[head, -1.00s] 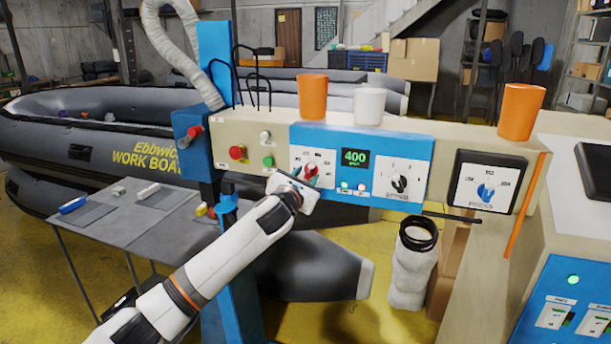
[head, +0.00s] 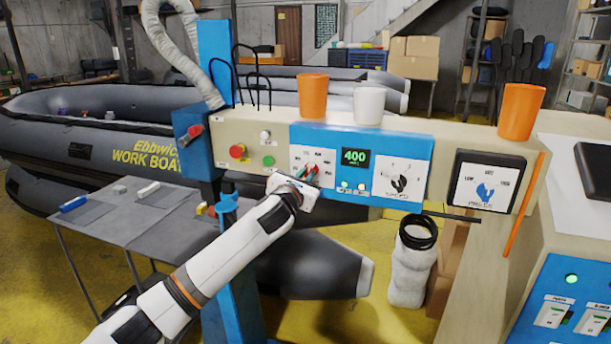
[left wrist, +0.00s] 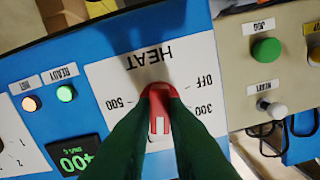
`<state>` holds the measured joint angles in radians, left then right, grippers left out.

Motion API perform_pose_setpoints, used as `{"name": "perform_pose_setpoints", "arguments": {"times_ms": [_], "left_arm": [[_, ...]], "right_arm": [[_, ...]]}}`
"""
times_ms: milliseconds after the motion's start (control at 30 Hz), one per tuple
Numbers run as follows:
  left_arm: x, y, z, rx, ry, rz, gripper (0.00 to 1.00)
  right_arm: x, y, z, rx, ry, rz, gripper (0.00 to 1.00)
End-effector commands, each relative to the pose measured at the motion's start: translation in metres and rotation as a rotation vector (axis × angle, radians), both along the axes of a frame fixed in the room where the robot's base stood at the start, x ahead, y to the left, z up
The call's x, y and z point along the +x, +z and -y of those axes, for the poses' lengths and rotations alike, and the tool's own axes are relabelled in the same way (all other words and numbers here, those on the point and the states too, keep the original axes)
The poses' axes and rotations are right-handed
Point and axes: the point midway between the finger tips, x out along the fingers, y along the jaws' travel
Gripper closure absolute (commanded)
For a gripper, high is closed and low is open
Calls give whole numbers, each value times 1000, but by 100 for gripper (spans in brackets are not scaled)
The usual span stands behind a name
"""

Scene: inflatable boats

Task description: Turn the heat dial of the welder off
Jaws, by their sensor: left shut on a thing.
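The welder's heat dial (left wrist: 158,98) is a red knob on a white plate marked HEAT, on the blue welder panel (head: 336,140). My left gripper (head: 310,174) reaches it from the lower left in the head view. In the left wrist view its two dark green fingers (left wrist: 157,122) are shut on the dial, one on each side. That view is upside down. The dial's white mark points down there, away from the word HEAT; OFF is at the upper right of the dial. The green display (head: 355,158) reads 400. My right gripper is not in view.
A black speed dial (head: 399,183) and a blue pressure dial (head: 485,194) are to the right. Red (head: 237,152) and green (head: 268,160) buttons are to the left. Orange cups (head: 313,96) and a white cup (head: 369,106) stand on top. A grey table (head: 130,225) is at left.

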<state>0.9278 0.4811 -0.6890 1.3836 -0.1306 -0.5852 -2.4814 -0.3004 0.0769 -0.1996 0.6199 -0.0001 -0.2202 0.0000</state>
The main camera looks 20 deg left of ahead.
Motion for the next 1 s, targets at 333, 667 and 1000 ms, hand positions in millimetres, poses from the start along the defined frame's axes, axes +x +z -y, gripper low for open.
{"name": "perform_pose_setpoints", "arguments": {"times_ms": [333,667,1000], "left_arm": [[0,2,0,-284,-1,-11,100],[0,1,0,-599,1,-21,100],[0,0,0,-922,0,-32,100]], "right_arm": [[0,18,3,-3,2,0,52],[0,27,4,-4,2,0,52],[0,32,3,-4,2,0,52]]}}
